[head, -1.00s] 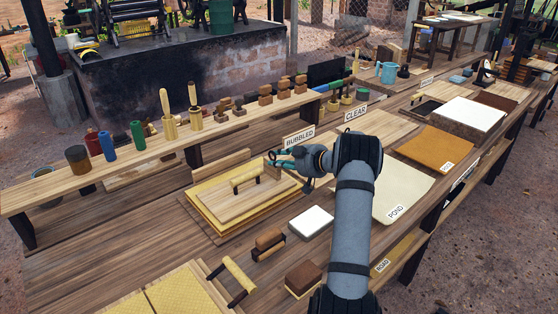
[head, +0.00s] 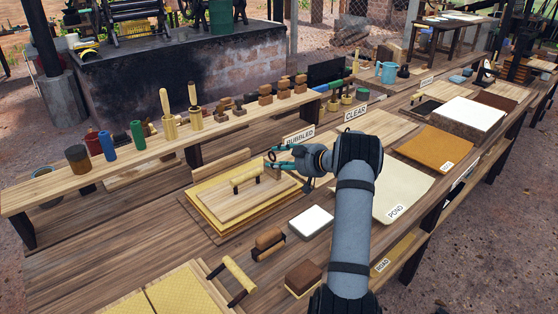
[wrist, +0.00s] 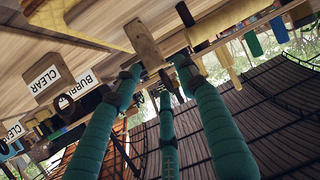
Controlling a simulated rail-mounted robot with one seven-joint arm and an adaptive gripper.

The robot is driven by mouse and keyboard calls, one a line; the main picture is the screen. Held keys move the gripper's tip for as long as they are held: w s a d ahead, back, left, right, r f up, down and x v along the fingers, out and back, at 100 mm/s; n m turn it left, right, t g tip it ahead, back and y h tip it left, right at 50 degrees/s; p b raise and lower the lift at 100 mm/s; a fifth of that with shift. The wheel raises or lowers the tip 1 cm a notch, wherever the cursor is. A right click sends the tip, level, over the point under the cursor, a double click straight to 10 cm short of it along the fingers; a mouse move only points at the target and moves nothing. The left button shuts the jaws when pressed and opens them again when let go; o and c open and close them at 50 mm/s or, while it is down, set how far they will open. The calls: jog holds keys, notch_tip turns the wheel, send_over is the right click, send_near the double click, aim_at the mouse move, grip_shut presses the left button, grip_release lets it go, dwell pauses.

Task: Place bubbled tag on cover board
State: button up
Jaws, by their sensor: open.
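The cover board (head: 222,204) is a pale wooden panel with a bar handle, lying on a stack with yellow sheets on the bench. A white tag reading BUBBLED (head: 299,139) stands behind my gripper. It also shows upside down in the wrist view (wrist: 80,90), partly overlapped by a tag reading CLEAR (wrist: 44,83). My gripper (head: 272,159) is open over the board's back right corner, close to a small wooden block (head: 272,172). In the wrist view a wooden block (wrist: 145,42) lies just beyond the teal fingertips. I cannot tell whether they touch it.
A shelf (head: 120,165) with rollers, bottles and stamps runs behind the board. A sheet tagged POND (head: 405,190) lies to the right.

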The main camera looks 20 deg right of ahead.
jog(key=b+v, duration=0.1)
jog(key=v, duration=1.1)
jog(key=shift+w, duration=0.15)
jog(key=p+x, duration=0.1)
jog(key=x, duration=1.1)
jog(key=shift+r, duration=1.6)
jog(key=shift+s, duration=0.2)
